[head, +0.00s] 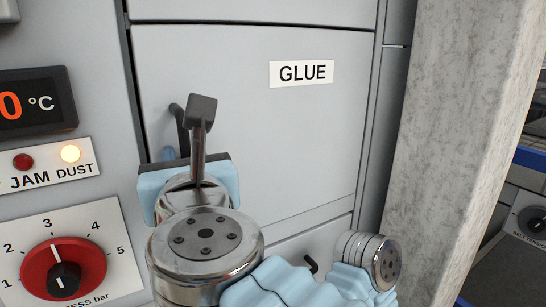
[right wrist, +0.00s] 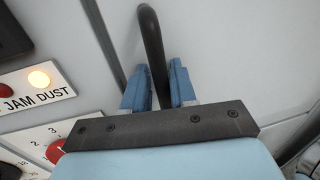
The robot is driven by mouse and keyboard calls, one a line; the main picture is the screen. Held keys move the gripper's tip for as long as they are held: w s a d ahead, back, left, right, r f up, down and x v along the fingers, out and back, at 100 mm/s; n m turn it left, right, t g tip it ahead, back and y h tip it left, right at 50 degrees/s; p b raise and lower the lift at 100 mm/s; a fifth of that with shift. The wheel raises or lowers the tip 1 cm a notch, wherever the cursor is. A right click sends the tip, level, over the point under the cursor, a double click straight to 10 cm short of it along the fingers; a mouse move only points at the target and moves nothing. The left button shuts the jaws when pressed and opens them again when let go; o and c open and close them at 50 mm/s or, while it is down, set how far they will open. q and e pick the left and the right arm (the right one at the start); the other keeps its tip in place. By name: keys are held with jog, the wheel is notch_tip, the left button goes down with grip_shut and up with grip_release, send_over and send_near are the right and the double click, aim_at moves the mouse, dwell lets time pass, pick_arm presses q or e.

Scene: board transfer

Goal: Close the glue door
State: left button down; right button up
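The glue door (head: 250,130) is a flat grey panel with a white GLUE label, filling the middle of the head view. It looks flush or nearly flush with its frame; a dark seam runs down its left edge, and I cannot tell if a small gap is left. Its dark bar handle (right wrist: 152,45) stands near that left edge. My right gripper (right wrist: 160,88) is at the handle, with one blue finger on each side and the bar close between them, seemingly gripped. In the head view my wrist hides most of the fingers. My left gripper is not in view.
Left of the door are a temperature display (head: 38,102), a JAM/DUST lamp plate (head: 45,165) with the DUST lamp lit, and a red press dial (head: 65,267). A concrete pillar (head: 460,130) stands on the right. A small dark hook-like handle (head: 311,264) shows below the door.

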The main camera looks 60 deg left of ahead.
jog(key=shift+d, duration=0.1)
dwell(0.3)
jog(key=shift+d+f, duration=0.1)
jog(key=shift+d, duration=0.05)
jog(key=s+d+b, duration=0.2)
jog(key=d, duration=1.1)
jog(key=shift+s+d, duration=0.15)
jog(key=shift+s, duration=0.1)
